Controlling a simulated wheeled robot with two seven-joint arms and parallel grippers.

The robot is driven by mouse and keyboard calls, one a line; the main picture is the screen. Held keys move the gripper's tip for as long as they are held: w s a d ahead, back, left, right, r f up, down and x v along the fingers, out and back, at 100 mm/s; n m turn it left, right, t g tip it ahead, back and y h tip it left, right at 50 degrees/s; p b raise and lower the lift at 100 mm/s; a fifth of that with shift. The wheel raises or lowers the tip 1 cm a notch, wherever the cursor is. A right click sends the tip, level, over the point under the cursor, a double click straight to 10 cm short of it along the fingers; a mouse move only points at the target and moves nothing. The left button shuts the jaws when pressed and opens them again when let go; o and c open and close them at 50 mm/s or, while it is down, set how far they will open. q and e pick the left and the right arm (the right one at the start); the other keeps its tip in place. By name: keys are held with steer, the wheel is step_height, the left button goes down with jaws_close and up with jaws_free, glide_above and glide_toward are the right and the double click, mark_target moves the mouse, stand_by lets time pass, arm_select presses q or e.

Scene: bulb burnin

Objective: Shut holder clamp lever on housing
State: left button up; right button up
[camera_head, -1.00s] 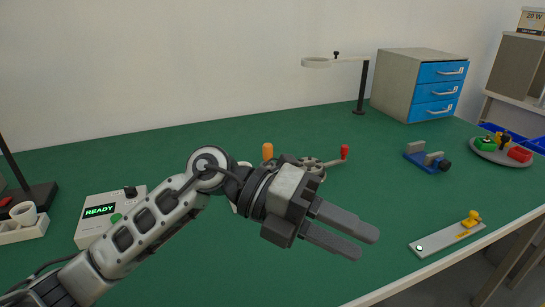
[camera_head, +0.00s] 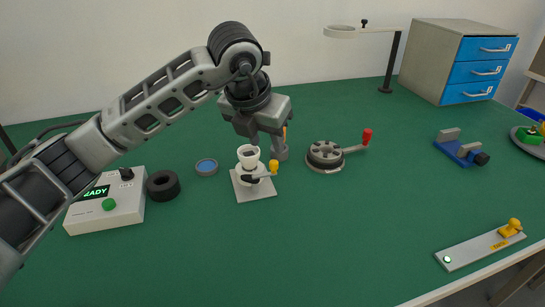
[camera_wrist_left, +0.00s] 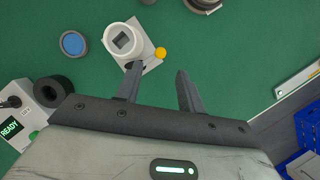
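The holder (camera_head: 259,192) is a pale square plate on the green table, left of centre in the head view. The white housing (camera_head: 247,154) stands upright on it, and it shows from above in the wrist view (camera_wrist_left: 112,34). The clamp lever (camera_head: 262,179) is a dark arm low at the housing's front right, ending in a yellow knob (camera_head: 274,166); the knob also shows in the wrist view (camera_wrist_left: 160,53). Whether the lever is fully closed I cannot tell. My left gripper (camera_wrist_left: 158,82) points down above the holder, open and empty, one finger overlapping the dark lever in view. My right gripper is out of view.
A grey control box (camera_head: 108,205) and black ring (camera_head: 163,185) lie left; a blue-topped disc (camera_head: 206,167) is nearby. A round fixture with a red-knobbed crank (camera_head: 326,155) stands right.

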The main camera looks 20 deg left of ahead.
mark_target(273, 162)
arm_select(q)
steer(key=x, duration=0.7)
steer(key=shift+f, duration=0.1)
jaws_close()
